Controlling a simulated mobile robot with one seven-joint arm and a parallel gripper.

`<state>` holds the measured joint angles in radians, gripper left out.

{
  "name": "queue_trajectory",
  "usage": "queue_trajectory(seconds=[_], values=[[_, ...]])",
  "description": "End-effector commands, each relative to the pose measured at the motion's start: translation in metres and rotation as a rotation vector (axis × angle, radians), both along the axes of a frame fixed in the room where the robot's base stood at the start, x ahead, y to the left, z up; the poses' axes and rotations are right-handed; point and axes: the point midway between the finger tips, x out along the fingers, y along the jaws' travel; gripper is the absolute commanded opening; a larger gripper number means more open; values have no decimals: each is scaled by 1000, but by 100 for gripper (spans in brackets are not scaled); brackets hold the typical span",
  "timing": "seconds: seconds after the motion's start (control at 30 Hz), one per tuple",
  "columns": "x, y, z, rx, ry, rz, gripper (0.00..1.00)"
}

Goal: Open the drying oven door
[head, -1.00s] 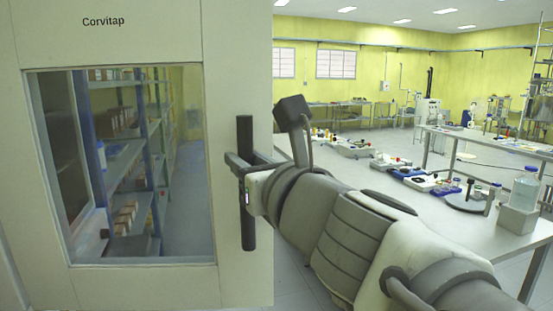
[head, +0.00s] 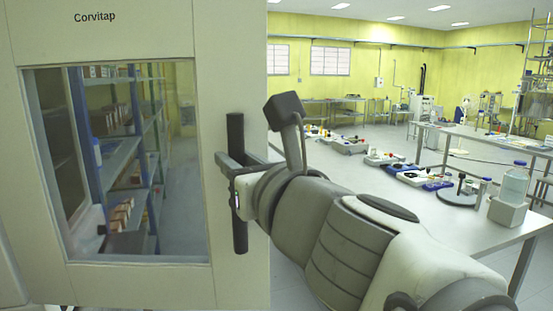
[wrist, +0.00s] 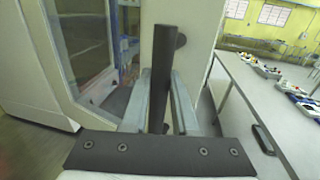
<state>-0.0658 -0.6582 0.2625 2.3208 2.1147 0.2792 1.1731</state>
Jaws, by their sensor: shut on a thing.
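The drying oven door (head: 110,285) is a pale panel with a large window, marked "Corvitap", on the left of the head view. Shelves with boxes show in the window glass. A dark vertical bar handle (head: 236,130) stands near the door's right edge. My gripper (head: 228,166) reaches it from the right and is shut around its middle. In the wrist view the handle (wrist: 166,50) stands upright between the two fingers of my gripper (wrist: 163,85). I cannot tell for sure how far the door stands from its frame.
A grey bench (head: 500,238) on the right holds a clear bottle with a blue cap (head: 514,183) and other lab items. Several devices lie in a row farther back.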

Motion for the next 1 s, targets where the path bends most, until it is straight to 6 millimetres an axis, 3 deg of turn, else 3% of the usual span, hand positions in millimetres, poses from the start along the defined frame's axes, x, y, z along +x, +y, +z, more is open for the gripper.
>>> queue_trajectory(seconds=[0.03,0.17,0.2,0.57,1.0], values=[[-1,2,1,3,-2,6,32],[-1,2,1,2,-1,5,56],[-1,1,1,2,-1,4,57],[-5,-1,2,-1,-3,3,57],[-60,-31,6,1,-4,6,57]])
